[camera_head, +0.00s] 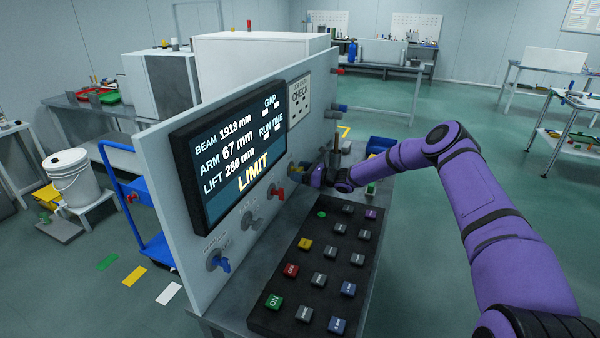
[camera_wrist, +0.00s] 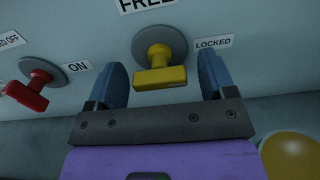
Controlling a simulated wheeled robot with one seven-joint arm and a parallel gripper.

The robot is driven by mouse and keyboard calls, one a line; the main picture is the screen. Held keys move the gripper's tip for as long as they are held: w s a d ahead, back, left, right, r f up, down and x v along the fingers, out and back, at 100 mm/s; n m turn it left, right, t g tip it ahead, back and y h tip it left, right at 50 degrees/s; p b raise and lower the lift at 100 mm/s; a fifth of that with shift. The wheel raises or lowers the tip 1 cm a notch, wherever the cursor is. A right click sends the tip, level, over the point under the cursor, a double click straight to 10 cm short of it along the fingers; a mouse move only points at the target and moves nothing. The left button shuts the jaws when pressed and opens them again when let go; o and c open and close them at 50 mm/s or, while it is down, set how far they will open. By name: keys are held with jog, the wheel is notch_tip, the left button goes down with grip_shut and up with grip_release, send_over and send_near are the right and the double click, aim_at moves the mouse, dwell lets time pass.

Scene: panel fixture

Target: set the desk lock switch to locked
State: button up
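A yellow rotary switch (camera_wrist: 160,77) sits on a round grey plate on the panel in the wrist view. A label cut off by the top edge reads FREE above it, and a LOCKED label (camera_wrist: 212,43) is at its upper right. Its handle juts from the hub towards the bottom of the picture, away from LOCKED. My gripper (camera_wrist: 163,82) is open, one blue finger on each side of the handle, with a gap visible on both sides. In the head view the yellow switch (camera_head: 293,171) is partly hidden by my gripper (camera_head: 309,174).
A red switch (camera_wrist: 28,92) with an ON label is left of it. In the head view, grey (camera_head: 250,219) and blue (camera_head: 219,263) switches are lower along the panel. A button desk (camera_head: 322,262) lies below. A yellow dome (camera_wrist: 290,155) is at the wrist view's lower right.

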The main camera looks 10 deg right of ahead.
jog(key=shift+d, duration=0.1)
jog(key=v, duration=1)
jog(key=shift+s+d, duration=0.2)
jog(key=shift+d, duration=0.05)
jog(key=s+a+r+n+g+h, duration=0.1)
jog(key=s+a+r+n+g, duration=0.35)
jog(key=r, duration=0.35)
jog(key=s+a+r+n+g+h, duration=0.1)
jog(key=s+a+r+n+g, duration=0.2)
jog(key=s+a+r+n, duration=0.25)
jog(key=s+r+n+g+h, duration=0.2)
jog(key=s+r+n+h, duration=0.4)
jog(key=s+r, duration=0.7)
jog(key=s+d+r+n+t+h, duration=0.1)
jog(key=s+r+n+h, duration=0.15)
jog(key=s+r, duration=0.5)
jog(key=s+d+r+n+t+h, duration=0.15)
jog(key=s+r+n, duration=0.25)
jog(key=s, duration=0.6)
jog(key=s+d+n+h, duration=0.1)
jog(key=s+d, duration=0.2)
jog(key=s, duration=0.4)
jog(key=s+d+r+n+t+h, duration=0.1)
jog(key=s+d+n, duration=0.1)
jog(key=s, duration=0.6)
jog(key=shift+s+d+t+h, duration=0.3)
jog(key=shift+d, duration=0.05)
